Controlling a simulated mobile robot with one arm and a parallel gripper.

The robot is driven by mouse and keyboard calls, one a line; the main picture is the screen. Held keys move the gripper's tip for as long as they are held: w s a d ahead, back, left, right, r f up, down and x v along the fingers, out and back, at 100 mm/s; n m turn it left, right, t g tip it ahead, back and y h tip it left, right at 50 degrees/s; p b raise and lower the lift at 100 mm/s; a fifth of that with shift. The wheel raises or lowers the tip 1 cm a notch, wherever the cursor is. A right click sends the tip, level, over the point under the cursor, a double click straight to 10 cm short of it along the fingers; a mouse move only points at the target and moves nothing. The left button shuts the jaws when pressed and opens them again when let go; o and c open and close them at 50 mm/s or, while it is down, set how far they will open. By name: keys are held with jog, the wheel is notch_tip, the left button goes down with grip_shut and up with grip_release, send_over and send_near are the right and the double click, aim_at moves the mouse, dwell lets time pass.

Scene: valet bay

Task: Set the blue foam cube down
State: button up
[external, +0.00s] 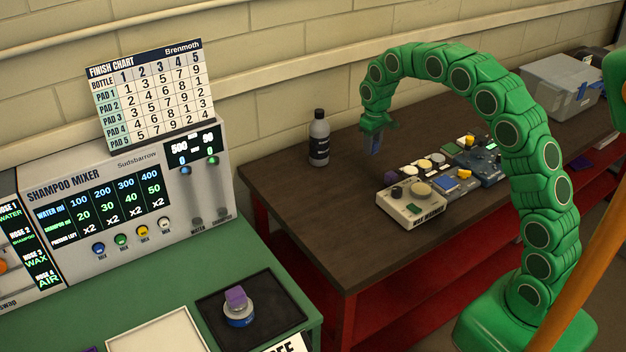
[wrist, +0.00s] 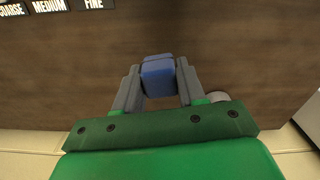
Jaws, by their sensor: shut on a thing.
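My gripper (external: 374,140) hangs from my green arm above the dark wooden bench (external: 300,190). It is shut on the blue foam cube (external: 372,144), which is small and partly hidden by the fingers in the external view. In the wrist view the blue cube (wrist: 158,75) sits between the two grey fingers of my gripper (wrist: 157,82), with brown bench top beyond it. I cannot tell exactly how high the cube is above the bench.
A wax warmer (external: 411,208) and several pads and devices lie to the right. A shampoo mixer (external: 130,215) stands on the green counter.

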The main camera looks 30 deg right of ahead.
jog(key=a+r+n, duration=0.3)
jog(key=a+n, duration=0.3)
jog(key=a, duration=0.3)
jog(key=a+r+n, duration=0.3)
jog(key=a+n, duration=0.2)
jog(key=a, duration=0.3)
send_over(296, 171)
jog(key=shift+n, duration=0.3)
jog(key=shift+s+d+f, duration=0.1)
jog(key=shift+f, duration=4.4)
jog(key=shift+w+f, duration=0.2)
jog(key=shift+f, duration=0.1)
jog(key=shift+f, duration=1.5)
jog(key=o, duration=1)
jog(key=shift+f, duration=0.1)
